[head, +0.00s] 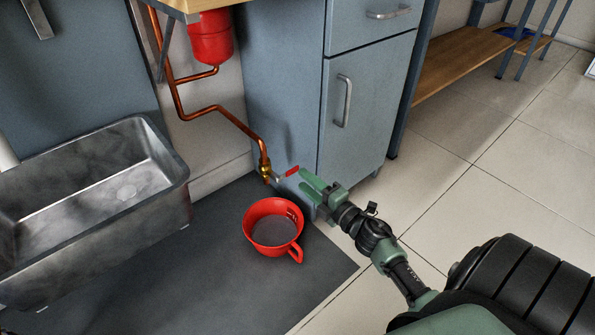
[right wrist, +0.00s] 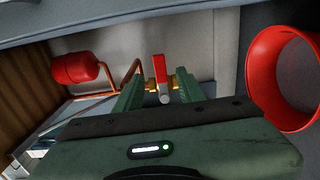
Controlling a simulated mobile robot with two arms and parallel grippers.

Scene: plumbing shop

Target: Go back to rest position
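My right gripper (head: 304,184) is open, its green fingers apart and pointing at the small brass valve (head: 265,168) at the end of the copper pipe. The valve's red lever (head: 291,171) lies just ahead of the fingertips. In the right wrist view the lever (right wrist: 158,68) shows in the gap between the two fingers (right wrist: 160,93), and nothing is visibly gripped. A red jug (head: 273,228) with a handle stands upright on the dark mat below the valve; its inside looks grey. It also shows at the right of the right wrist view (right wrist: 286,80). My left gripper is not in view.
A grey cabinet (head: 366,105) stands right behind the valve. A metal sink basin (head: 95,195) is at the left, and a red tank (head: 211,38) hangs above the copper pipe (head: 205,110). A wooden bench (head: 455,65) is at the back right. The tiled floor (head: 500,180) on the right is clear.

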